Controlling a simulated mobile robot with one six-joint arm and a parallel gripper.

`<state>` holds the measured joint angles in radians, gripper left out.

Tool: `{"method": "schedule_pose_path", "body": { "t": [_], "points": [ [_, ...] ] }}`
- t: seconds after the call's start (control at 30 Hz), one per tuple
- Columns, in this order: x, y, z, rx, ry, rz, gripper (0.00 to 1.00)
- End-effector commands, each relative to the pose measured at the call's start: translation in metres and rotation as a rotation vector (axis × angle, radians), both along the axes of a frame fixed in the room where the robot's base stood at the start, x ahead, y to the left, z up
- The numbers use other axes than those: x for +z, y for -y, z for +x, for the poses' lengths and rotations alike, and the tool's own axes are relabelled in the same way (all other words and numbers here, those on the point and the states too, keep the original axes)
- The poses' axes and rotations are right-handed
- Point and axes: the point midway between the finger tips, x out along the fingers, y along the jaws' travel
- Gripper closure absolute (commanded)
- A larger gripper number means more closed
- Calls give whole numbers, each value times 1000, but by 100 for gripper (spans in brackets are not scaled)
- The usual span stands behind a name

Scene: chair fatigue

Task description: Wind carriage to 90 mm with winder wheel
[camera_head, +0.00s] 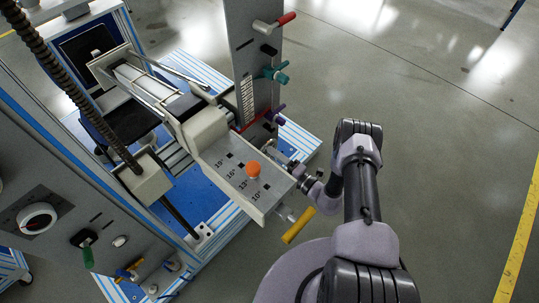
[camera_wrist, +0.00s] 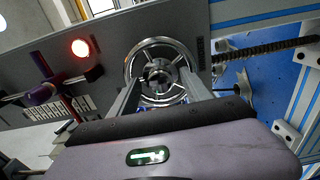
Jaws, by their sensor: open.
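The winder wheel (camera_wrist: 160,72) is a shiny metal handwheel with spokes and a hub, mounted on a grey panel at the upper middle of the wrist view. My gripper (camera_wrist: 160,93) is open, its two fingers spread in front of the wheel's lower half. Whether the fingers touch the wheel cannot be told. In the head view my gripper is largely hidden near the panel with the angle marks. The carriage cannot be identified for certain. A light scale strip (camera_head: 248,98) runs down the upright grey panel, and its marks are too small to read.
A tilted grey plate (camera_head: 233,180) with angle marks bears an orange knob (camera_head: 253,169). A yellow handle (camera_head: 298,225) sticks out below it. Red (camera_head: 286,18) and teal (camera_head: 277,74) handles stick out from the upright panel. A red lamp (camera_wrist: 80,48) glows near the wheel. Floor at right is clear.

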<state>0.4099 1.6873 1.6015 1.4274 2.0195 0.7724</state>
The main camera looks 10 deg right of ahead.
Motion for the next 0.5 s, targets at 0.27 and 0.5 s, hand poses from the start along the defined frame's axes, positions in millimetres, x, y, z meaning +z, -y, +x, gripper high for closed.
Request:
{"method": "schedule_pose_path", "body": {
  "t": [0.27,0.5],
  "points": [
    [1,-12,18,4,7,-3,44],
    [4,-11,19,2,11,-3,44]
  ]
}}
